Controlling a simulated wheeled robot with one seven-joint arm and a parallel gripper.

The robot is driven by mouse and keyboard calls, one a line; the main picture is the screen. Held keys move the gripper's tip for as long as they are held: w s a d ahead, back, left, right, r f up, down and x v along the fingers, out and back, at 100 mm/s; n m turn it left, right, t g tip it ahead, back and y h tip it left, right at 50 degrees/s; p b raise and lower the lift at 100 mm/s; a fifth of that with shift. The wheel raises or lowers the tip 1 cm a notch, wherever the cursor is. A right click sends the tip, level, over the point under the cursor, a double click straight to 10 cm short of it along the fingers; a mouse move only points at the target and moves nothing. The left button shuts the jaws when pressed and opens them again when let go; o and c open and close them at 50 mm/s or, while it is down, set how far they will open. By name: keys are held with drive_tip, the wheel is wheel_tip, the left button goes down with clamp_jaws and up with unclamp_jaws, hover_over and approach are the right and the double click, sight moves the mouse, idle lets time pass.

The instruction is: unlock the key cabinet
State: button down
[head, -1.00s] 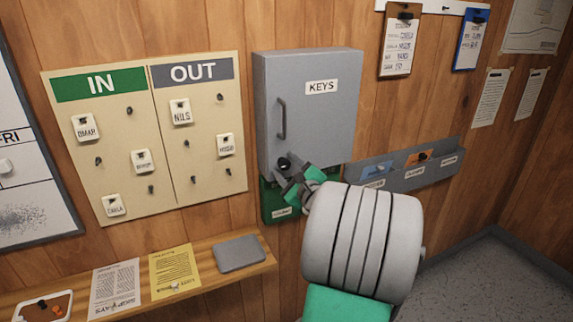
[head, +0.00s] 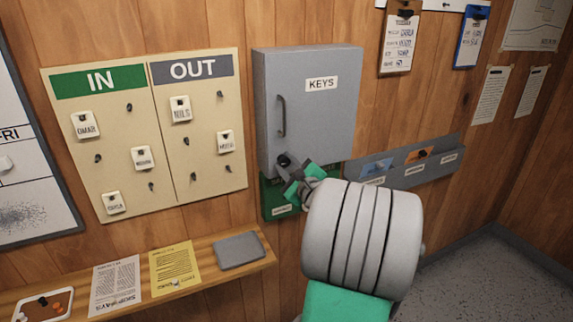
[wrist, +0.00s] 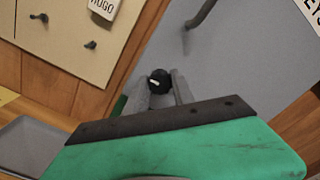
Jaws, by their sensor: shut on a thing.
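The grey key cabinet (head: 315,110) with its KEYS label hangs on the wood wall, and its door is closed. A bar handle (head: 281,117) stands upright on the left of the door. A round black lock knob (head: 283,159) sits near the door's lower left corner. In the wrist view the knob (wrist: 159,81) shows a pale slanted mark on its face. My gripper (head: 288,168) is at the knob, with its two fingers (wrist: 164,88) on either side, shut on it. The fingers hide part of the knob's sides.
A grey wall rack (head: 400,176) is to the right, and the IN/OUT board (head: 145,180) to the left. A wooden shelf (head: 215,274) with papers and a grey flat object (head: 240,251) is below.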

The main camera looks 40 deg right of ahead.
drive_tip(key=shift+n+b, duration=0.3)
drive_tip(key=shift+b, duration=0.15)
drive_tip(key=n+b, duration=0.1)
drive_tip(key=b, duration=0.1)
drive_tip(key=n+b, duration=0.2)
drive_tip(key=shift+f+n, duration=0.2)
drive_tip(key=shift+n, duration=0.1)
drive_tip(key=n+b, duration=0.4)
drive_tip(key=b, duration=0.1)
drive_tip(key=shift+f+n, duration=0.1)
drive_tip(key=shift+n, duration=0.2)
drive_tip(key=n+b, duration=0.6)
drive_tip(key=b, duration=0.2)
drive_tip(key=n+b, duration=0.3)
drive_tip(key=shift+r, duration=0.2)
drive_tip(key=shift+b, duration=0.3)
drive_tip(key=c, duration=1.1)
unclamp_jaws()
drive_tip(key=shift+o, duration=0.2)
